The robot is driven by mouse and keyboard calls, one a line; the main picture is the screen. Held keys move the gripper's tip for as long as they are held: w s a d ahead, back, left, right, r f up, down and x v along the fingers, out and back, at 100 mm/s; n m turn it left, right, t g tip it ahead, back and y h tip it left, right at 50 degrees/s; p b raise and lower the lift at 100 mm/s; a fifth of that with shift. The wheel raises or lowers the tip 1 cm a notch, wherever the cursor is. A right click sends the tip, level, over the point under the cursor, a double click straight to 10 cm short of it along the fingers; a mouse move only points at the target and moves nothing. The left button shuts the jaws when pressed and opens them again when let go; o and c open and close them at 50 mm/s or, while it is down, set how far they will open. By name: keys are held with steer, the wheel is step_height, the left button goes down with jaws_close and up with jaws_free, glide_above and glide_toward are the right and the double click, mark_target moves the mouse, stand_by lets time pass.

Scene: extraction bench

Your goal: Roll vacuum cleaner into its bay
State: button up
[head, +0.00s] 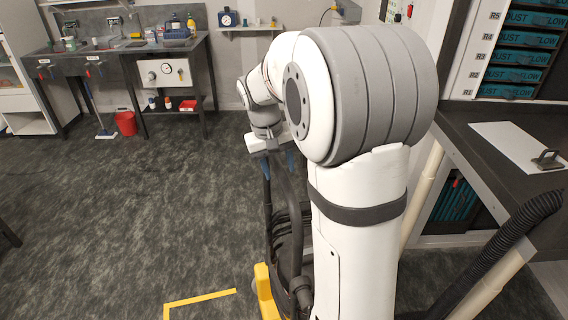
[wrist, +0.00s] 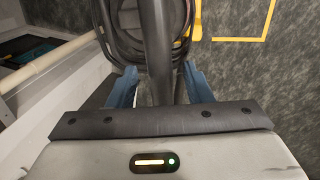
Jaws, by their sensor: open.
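The vacuum cleaner stands on the floor in front of me, partly hidden behind my arm. Its yellow part (head: 264,291) and dark upright parts show in the head view. In the wrist view I see its dark tube (wrist: 157,45), coiled black hose or cable and a yellow piece (wrist: 196,22). My gripper (wrist: 160,80) is open, with one blue finger on each side of the tube. Clear gaps show between tube and fingers. In the head view my gripper (head: 278,164) is at the upright's upper part. A yellow floor line (head: 200,298) marks a corner left of the vacuum; it may be the bay.
A red bucket (head: 125,123) and a broom are by the far bench. The carpet on the left is mostly clear.

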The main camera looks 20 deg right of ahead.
steer(key=shift+c, duration=0.6)
jaws_close()
